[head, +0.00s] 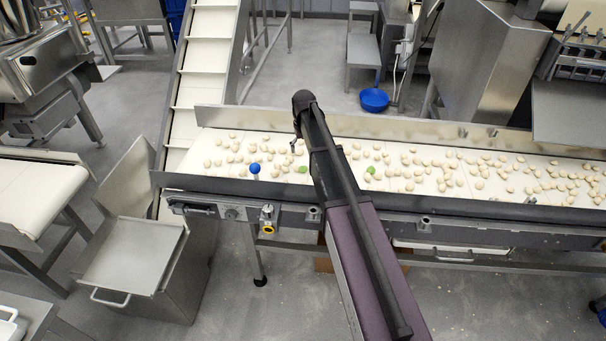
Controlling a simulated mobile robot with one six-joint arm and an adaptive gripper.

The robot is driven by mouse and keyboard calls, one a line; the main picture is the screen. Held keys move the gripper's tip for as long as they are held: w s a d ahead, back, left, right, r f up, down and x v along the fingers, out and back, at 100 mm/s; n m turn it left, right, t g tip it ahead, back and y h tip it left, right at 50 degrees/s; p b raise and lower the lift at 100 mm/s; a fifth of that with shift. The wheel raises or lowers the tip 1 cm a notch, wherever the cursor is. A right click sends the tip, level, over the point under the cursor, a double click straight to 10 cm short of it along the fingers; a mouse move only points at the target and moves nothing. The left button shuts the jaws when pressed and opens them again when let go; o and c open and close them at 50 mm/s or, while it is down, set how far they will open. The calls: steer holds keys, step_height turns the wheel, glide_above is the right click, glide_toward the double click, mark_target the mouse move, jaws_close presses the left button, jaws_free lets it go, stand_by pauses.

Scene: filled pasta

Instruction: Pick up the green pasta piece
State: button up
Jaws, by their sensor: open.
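Two green pasta pieces lie among many pale pieces on the white conveyor belt (480,158). One green piece (302,169) is just left of my arm, and the other green piece (371,170) is just right of it. My gripper (293,147) is open over the belt, a little behind and left of the left green piece. Much of it is hidden by my arm, and its height above the belt is hard to judge. No piece shows between its fingers.
A blue ball-like object (254,168) is at the belt's front left. Metal rails (450,130) edge the belt. An inclined conveyor (207,50) rises at the left. A steel bin (135,245) stands front left. A blue pan (374,99) lies behind the belt.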

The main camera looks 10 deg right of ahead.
mark_target(303, 167)
steer(key=shift+f+b, duration=1.55)
steer(key=shift+f, duration=0.3)
steer(key=shift+f, duration=0.1)
steer(key=shift+s+a+f+b, duration=0.1)
steer(key=shift+a+f+b, duration=0.05)
steer(key=shift+f+b, duration=2.4)
steer(key=shift+r, duration=0.1)
steer(key=c, duration=0.8)
